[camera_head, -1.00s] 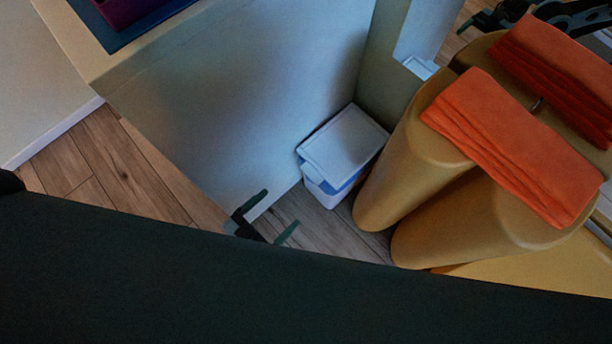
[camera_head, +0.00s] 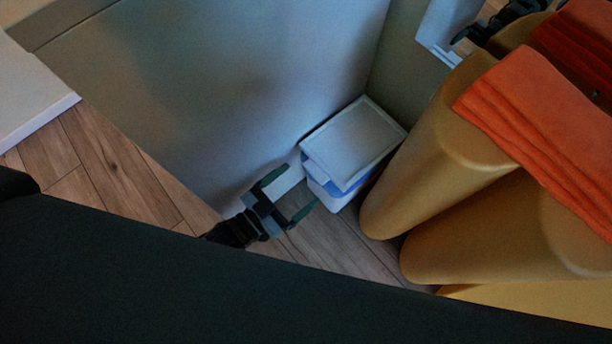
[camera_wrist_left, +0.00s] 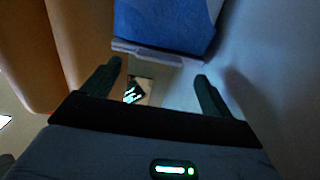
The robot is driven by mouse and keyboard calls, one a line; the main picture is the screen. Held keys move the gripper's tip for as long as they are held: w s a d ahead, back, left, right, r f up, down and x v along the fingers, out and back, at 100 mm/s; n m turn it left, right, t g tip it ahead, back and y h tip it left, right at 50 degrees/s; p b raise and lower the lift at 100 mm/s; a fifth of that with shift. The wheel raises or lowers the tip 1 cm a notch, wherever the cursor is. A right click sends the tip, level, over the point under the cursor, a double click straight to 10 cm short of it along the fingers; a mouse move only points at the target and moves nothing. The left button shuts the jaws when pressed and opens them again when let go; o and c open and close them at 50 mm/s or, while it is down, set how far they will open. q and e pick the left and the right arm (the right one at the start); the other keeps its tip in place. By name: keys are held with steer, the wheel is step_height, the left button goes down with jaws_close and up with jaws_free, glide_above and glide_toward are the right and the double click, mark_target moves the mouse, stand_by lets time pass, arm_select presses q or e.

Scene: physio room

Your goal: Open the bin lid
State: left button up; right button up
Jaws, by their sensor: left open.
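The bin (camera_head: 326,192) is a small white box with a blue band under its lid, on the floor in the corner between a pale panel and tan padded rolls. Its pale grey lid (camera_head: 362,132) lies flat across the top. My left gripper (camera_head: 302,188) is open and empty, just left of the bin's near side, fingers pointing toward it and apart from the lid. In the left wrist view, my fingers (camera_wrist_left: 158,74) are spread below a blue face of the bin (camera_wrist_left: 165,22) with a pale edge (camera_wrist_left: 147,52).
Tan padded rolls (camera_head: 430,165) with folded orange towels (camera_head: 540,120) stand close right of the bin. The pale panel (camera_head: 240,85) rises behind my left gripper. A strip of wooden floor (camera_head: 335,238) is clear in front. A dark object (camera_head: 505,22) shows at top right.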

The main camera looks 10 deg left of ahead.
arm_select(q)
steer(key=b+x, duration=0.1)
steer(key=x, duration=0.2)
steer(key=shift+w+d, duration=0.2)
